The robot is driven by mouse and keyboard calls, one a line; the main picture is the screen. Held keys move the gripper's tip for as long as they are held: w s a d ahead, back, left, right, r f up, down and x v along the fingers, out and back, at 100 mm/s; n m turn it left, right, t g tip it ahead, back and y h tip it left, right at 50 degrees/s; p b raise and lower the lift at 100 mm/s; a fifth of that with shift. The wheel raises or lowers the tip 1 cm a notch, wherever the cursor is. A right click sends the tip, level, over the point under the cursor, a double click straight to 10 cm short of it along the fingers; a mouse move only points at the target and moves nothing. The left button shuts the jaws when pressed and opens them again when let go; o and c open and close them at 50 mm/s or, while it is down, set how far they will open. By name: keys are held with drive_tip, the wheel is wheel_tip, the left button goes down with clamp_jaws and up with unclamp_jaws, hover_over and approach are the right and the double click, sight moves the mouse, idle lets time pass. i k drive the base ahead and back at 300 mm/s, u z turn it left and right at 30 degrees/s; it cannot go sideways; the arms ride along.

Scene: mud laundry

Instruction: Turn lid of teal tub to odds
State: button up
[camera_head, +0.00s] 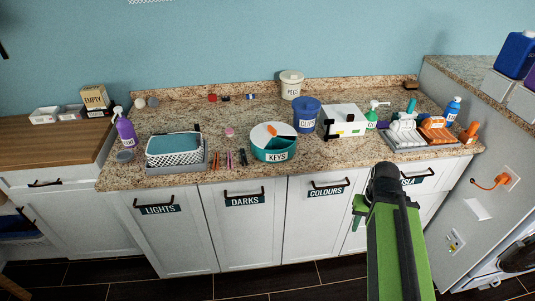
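The teal tub (258,151) stands upright on the speckled counter, left of the blue tub, with a "KEYS" label on its front. Its round white lid (262,131) sits on top. A cut-out shows on the lid's right side, with small orange and dark detail near its middle. I cannot read any "odds" mark at this size. My gripper (384,172) is at the end of my green and black arm, low right of the tub and apart from it, in front of the cabinet doors. Its fingers are too dark and foreshortened to tell whether they are open.
A blue tub (307,121) stands close on the teal tub's right, a cream canister (291,86) behind. Pens (230,160) and a basket (175,158) lie left. A white box (344,121) and a tray (422,146) are right. The counter's front edge is just before the tub.

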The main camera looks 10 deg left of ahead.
sight(260, 135)
drive_tip(key=z, duration=0.7)
drive_tip(key=k, duration=1)
drive_tip(key=u, duration=1.4)
drive_tip(key=i, duration=1)
